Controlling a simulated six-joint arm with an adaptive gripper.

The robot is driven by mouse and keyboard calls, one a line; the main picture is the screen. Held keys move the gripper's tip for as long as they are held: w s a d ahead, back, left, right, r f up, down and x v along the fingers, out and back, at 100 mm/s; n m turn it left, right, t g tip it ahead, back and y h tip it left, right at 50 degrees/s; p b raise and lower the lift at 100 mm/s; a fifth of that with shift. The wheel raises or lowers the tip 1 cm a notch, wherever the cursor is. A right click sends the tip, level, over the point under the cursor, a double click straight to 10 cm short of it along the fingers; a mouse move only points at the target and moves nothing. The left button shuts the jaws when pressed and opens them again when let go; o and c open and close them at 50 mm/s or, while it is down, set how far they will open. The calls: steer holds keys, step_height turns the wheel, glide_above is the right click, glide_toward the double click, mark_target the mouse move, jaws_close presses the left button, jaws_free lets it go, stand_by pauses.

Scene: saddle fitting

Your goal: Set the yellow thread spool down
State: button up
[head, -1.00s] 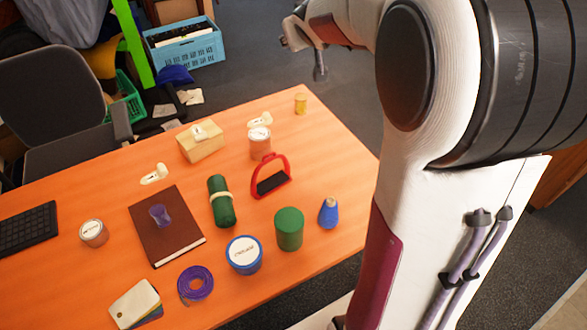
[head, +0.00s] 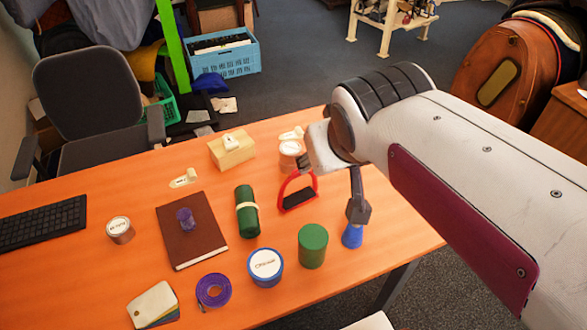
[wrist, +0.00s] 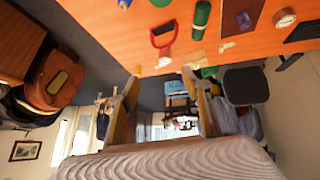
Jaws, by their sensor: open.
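The yellow thread spool cannot be made out in the head view, where my arm covers the table's far right corner. In the wrist view a small yellow patch shows by the left fingertip; I cannot tell whether it is the spool or the finger. My gripper (wrist: 163,78) is open, its two fingers spread wide with no object clearly between them. In the head view my gripper end (head: 357,208) is partly hidden by my arm and overlaps the blue cone (head: 352,237) in the picture. The orange table (head: 110,278) lies beneath.
A red stirrup (head: 298,192), a green cylinder (head: 312,246), a blue tin (head: 265,267) and a green roll (head: 247,212) stand close together. A brown book (head: 190,240) bears a purple spool (head: 185,218). The table's left front is fairly clear.

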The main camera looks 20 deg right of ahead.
steer(key=s+a+f+n+g+y, duration=0.1)
steer(key=s+a+f, duration=0.3)
steer(key=s, duration=0.5)
steer(key=shift+s+a+y, duration=0.25)
steer(key=shift+a+y, duration=0.25)
steer(key=shift+a, duration=0.35)
